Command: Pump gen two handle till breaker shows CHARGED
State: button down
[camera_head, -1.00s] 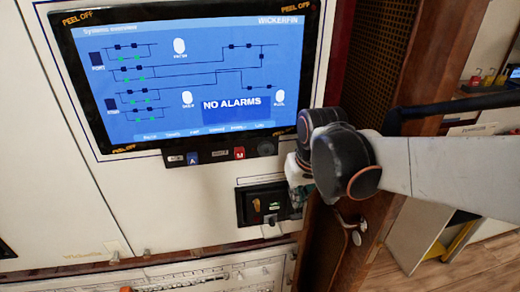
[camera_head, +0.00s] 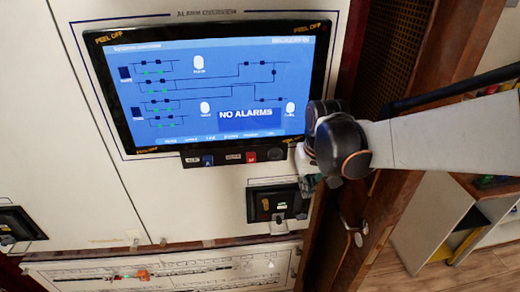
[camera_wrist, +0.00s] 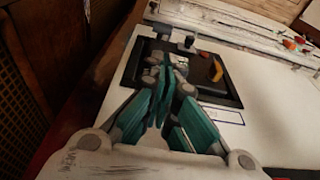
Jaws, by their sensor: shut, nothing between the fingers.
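A black breaker unit (camera_head: 277,203) is set in the white cabinet front below the screen. It has a small yellow-orange part (camera_head: 265,204), a small indicator window (camera_head: 282,205) and a grey lever-like part under it. I cannot read its labels or the indicator. In the wrist view the unit (camera_wrist: 232,92) lies beyond my fingers, with the yellow-orange part (camera_wrist: 216,68) to their right. My gripper (camera_wrist: 167,76) has teal fingers, shut and empty, in front of the unit's left part in that view. In the head view my gripper (camera_head: 308,186) is at the unit's right edge. Contact cannot be told.
The screen (camera_head: 215,90) above reads NO ALARMS. A second black unit (camera_head: 18,226) is at the far left. A lower white panel (camera_head: 190,268) carries small orange and green parts. A brown wooden post (camera_head: 345,215) stands close right of the unit.

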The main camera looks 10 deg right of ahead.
aim_at(302, 217)
jog(key=f, duration=0.3)
jog(key=w+f+b, duration=0.1)
jog(key=f, duration=0.2)
jog(key=w+f, duration=0.1)
jog(key=f, duration=0.2)
jog(key=shift+f, duration=0.1)
jog(key=shift+s+f+t+b, duration=0.1)
jog(key=shift+s+t+b, duration=0.3)
jog(key=shift+b, duration=0.05)
jog(key=shift+s+f, duration=0.1)
jog(key=shift+s+f+t+b, duration=0.1)
jog(key=shift+s+t+b, duration=0.2)
jog(key=shift+t+b, duration=0.1)
